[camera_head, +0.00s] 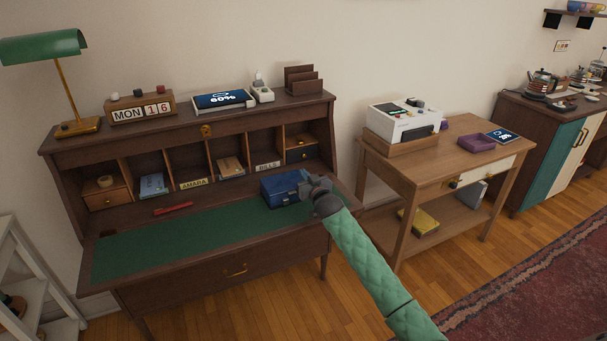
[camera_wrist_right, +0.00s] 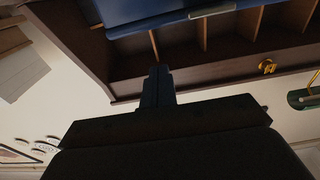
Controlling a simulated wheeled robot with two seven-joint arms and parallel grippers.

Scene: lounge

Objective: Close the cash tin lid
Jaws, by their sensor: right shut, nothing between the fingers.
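The blue cash tin (camera_head: 283,189) sits at the right end of the green writing surface of the desk. Its lid looks down or nearly down, but I cannot tell whether it is fully shut. My right gripper (camera_head: 312,184) is at the tin's right side, close to or touching it, and partly covers that end. In the right wrist view, my gripper (camera_wrist_right: 157,82) shows its fingers shut together and empty, with the blue tin (camera_wrist_right: 135,12) at the top of the picture. My left gripper is not in view.
The desk (camera_head: 200,268) has pigeonholes behind the tin. A side table (camera_head: 455,149) with a white printer (camera_head: 404,120) stands to the right.

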